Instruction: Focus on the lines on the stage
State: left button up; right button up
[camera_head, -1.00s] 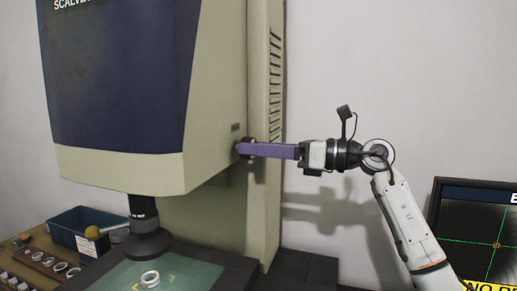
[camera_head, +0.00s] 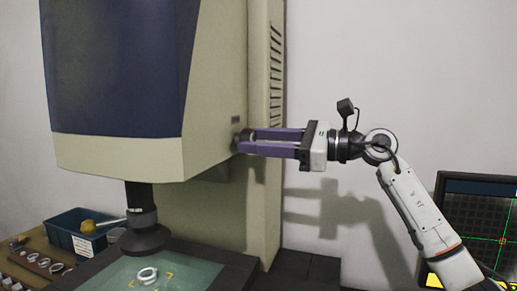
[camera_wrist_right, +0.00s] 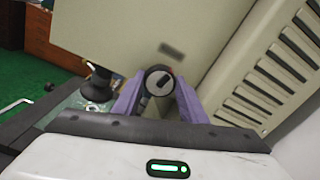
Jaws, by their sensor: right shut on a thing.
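The measuring machine (camera_head: 190,160) has a dark blue front and a beige body. A round dark focus knob (camera_head: 243,139) sticks out of its right side; it also shows in the right wrist view (camera_wrist_right: 160,82). My right gripper (camera_head: 250,142) is shut on the knob, its purple fingers on either side of it. A glassy green stage (camera_head: 197,274) bears a light ring (camera_head: 148,275) inside yellow corner marks. The dark lens (camera_head: 145,239) hangs above the stage. The monitor (camera_head: 480,188), cut off at right, shows green cross lines over a faint grid. My left gripper is not in view.
A blue bin (camera_head: 68,238) with a label stands at the left. Several rings lie on a brown tray (camera_head: 62,283) at lower left. The wall behind my right arm is clear.

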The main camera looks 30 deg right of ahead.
pick_arm(q)
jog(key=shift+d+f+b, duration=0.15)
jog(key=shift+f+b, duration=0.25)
jog(key=shift+b, duration=0.05)
pick_arm(e)
jog(key=shift+n, duration=1.1)
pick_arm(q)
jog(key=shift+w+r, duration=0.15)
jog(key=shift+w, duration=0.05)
pick_arm(e)
jog(key=o, duration=1.1)
jog(key=shift+c, duration=0.2)
jog(key=shift+s+d, duration=0.1)
pick_arm(q)
jog(key=b, duration=0.1)
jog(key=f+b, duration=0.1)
jog(key=b, duration=0.1)
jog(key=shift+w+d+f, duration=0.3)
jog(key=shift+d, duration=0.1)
pick_arm(e)
jog(key=v, duration=1)
